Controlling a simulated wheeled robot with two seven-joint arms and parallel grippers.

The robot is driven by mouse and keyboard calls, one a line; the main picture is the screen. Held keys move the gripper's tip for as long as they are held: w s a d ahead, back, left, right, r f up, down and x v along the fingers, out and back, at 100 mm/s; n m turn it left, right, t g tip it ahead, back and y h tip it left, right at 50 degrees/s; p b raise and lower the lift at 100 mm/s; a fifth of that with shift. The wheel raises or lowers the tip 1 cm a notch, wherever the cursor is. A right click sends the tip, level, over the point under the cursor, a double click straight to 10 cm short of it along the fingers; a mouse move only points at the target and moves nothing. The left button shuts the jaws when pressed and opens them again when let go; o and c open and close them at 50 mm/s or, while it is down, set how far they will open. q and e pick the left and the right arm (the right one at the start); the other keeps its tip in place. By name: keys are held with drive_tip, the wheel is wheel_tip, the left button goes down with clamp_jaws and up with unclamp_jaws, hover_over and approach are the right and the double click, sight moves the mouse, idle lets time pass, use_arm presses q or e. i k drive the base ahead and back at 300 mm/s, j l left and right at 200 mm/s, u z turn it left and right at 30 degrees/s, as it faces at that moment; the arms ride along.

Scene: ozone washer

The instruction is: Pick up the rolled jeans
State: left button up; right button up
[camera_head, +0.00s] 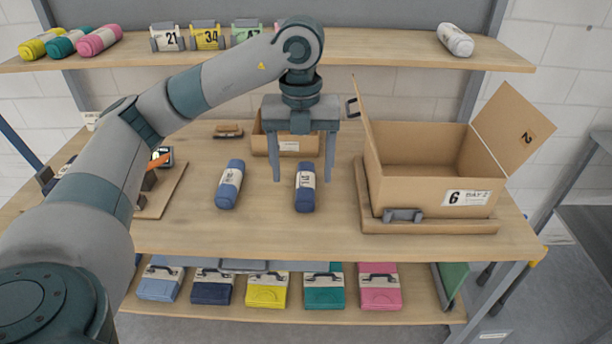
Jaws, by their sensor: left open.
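Two rolled jeans lie on the wooden table in the head view. One roll (230,186), blue with a pale band, lies left of my left gripper. The other roll (305,190), darker blue with a pale band, lies in line with the gripper. My left gripper (304,172) points down with its two fingers wide apart. In the picture the upper part of the darker roll shows between the fingertips, nearer the right finger. I cannot tell how high the fingertips are above the table. My right gripper is not in view.
An open cardboard box (418,195) marked 6 stands on a wooden base at the right. A smaller box (262,140) sits behind the gripper. A board with small items (165,192) lies left. Shelves above (370,58) and below hold rolls and folded clothes.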

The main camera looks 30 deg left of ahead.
sight(305, 184)
drive_tip(key=i+j, duration=0.7)
drive_tip(key=i, duration=0.1)
